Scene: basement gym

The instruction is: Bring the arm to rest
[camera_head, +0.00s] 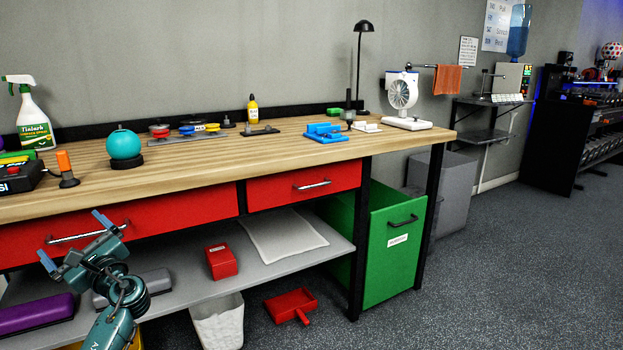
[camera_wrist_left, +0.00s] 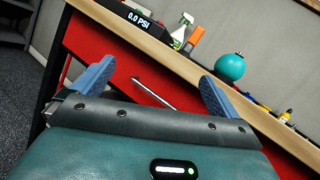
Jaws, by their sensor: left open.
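My left gripper (camera_head: 74,240) is at the lower left of the head view, in front of the red drawer front (camera_head: 150,225) of the workbench. Its two blue fingers stand wide apart with nothing between them. In the left wrist view the open fingers of my left gripper (camera_wrist_left: 154,84) frame the red drawer and its metal handle (camera_wrist_left: 153,93). I cannot tell whether a finger touches the drawer. The drawer looks shut. My right gripper is in neither view.
The wooden bench top (camera_head: 230,160) holds a spray bottle (camera_head: 33,120), a teal ball (camera_head: 124,145), a blue tool (camera_head: 325,132) and a fan (camera_head: 404,95). The lower shelf (camera_head: 190,285) carries a red box (camera_head: 221,262). A green bin (camera_head: 388,245) stands at right. Floor right is clear.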

